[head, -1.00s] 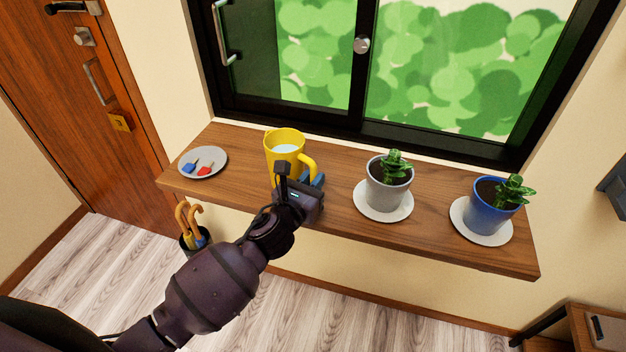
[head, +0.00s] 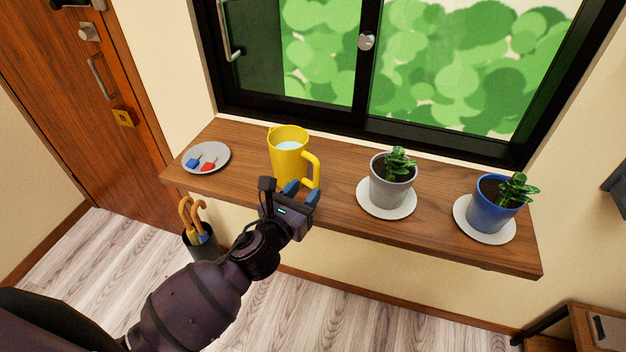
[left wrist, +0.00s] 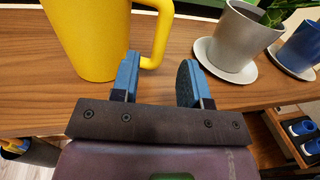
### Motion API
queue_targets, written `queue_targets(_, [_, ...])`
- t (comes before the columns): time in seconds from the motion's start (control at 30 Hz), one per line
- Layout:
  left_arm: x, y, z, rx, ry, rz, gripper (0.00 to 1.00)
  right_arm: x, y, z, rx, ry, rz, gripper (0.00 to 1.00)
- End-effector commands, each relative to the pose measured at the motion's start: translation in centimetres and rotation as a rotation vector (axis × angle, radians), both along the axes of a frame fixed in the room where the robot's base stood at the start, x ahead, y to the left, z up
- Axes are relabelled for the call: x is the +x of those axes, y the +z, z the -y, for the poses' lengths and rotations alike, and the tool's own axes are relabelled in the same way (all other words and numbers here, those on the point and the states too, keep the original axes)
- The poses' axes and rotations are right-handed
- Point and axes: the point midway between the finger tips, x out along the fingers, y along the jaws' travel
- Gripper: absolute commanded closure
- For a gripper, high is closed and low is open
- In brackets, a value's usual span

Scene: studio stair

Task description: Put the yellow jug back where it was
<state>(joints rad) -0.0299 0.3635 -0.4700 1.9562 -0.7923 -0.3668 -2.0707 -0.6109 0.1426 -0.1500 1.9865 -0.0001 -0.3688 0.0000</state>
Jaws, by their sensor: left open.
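The yellow jug (head: 288,158) stands upright on the wooden shelf below the window, with clear liquid inside and its handle on the right. It also shows in the left wrist view (left wrist: 88,38), cut off by the top edge. My left gripper (head: 299,190) is open at the shelf's front, just in front of the jug and apart from it. In the left wrist view its two blue fingers (left wrist: 158,82) have nothing between them, and the jug's handle is just beyond the left finger. My right gripper is not in view.
The shelf (head: 338,165) also bears a grey plate (head: 218,151) with keys at the left. A grey plant pot (head: 390,187) and a blue plant pot (head: 490,212) stand on white saucers at the right. An umbrella stand (head: 204,246) is on the floor below.

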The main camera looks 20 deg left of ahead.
Motion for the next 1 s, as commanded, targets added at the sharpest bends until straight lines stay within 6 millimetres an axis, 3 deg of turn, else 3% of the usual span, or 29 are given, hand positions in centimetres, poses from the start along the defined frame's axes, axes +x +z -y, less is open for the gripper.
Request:
queue_targets(0.1, [-2.3,-0.1,-0.6,0.001,0.0,-0.002,0.59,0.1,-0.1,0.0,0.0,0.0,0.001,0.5])
queue_targets(0.3, [-4.9,0.0,-1.2,-0.001,0.0,0.0,0.59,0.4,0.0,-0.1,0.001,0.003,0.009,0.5])
queue_targets(0.7, [-6.3,-0.1,-1.5,-0.021,0.003,-0.009,0.59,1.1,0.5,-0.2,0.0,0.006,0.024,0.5])
queue_targets(0.87, [-6.8,-1.6,-2.4,-0.239,0.039,-0.104,0.59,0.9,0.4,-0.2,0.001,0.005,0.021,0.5])
queue_targets(1.0, [-7.8,-4.2,-4.0,-0.615,0.116,-0.248,0.59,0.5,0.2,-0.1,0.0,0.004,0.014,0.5])
